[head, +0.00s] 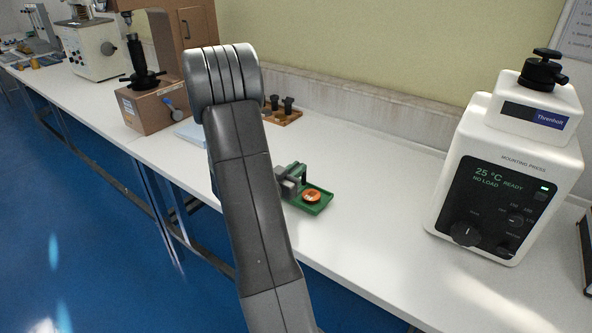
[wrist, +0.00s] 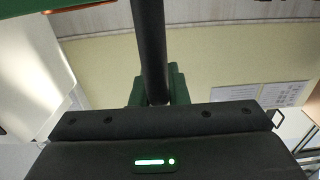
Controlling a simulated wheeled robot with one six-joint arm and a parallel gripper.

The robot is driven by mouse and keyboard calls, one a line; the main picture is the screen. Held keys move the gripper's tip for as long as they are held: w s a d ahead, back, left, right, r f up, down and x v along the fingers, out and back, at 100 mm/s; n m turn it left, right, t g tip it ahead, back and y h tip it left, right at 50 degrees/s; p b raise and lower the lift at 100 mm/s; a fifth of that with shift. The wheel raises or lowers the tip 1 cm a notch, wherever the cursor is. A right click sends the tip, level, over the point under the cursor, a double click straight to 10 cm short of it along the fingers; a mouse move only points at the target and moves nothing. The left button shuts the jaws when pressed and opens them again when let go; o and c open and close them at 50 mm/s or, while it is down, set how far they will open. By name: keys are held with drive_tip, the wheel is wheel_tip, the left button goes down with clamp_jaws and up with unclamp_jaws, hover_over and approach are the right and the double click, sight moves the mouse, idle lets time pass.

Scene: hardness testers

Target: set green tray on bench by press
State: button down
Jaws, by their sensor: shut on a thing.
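The green tray (head: 324,206) is at mid-bench in the head view, left of the mounting press (head: 510,175). A round orange-copper piece (head: 312,196) lies in it. My gripper (head: 296,177) is at the tray's far left side, shut on its dark upright handle. In the wrist view the handle (wrist: 149,45) runs up between the fingers (wrist: 158,90), and a green strip of the tray (wrist: 40,5) shows along the top edge. My arm hides part of the tray's left side. Whether the tray touches the bench or hangs just above it, I cannot tell.
The white bench (head: 375,210) is clear between tray and press. A wooden rack with black knobs (head: 284,114) stands behind. The bench's front edge drops to a blue floor.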

drive_tip(key=shift+f+b, duration=0.25)
drive_tip(key=shift+b, duration=0.05)
drive_tip(key=shift+s+f+b, duration=0.2)
drive_tip(key=shift+f+b, duration=0.15)
drive_tip(key=c, duration=1.4)
unclamp_jaws()
drive_tip(key=shift+s+d+f, duration=0.1)
drive_tip(key=shift+f, duration=0.15)
drive_tip(key=shift+r, duration=0.1)
drive_tip(key=shift+r+p, duration=0.55)
drive_tip(key=shift+p, duration=0.2)
drive_tip(key=b+v, duration=0.1)
drive_tip(key=v, duration=1)
drive_tip(key=shift+a+r, duration=0.2)
drive_tip(key=shift+a, duration=0.15)
drive_tip(key=shift+s, duration=0.15)
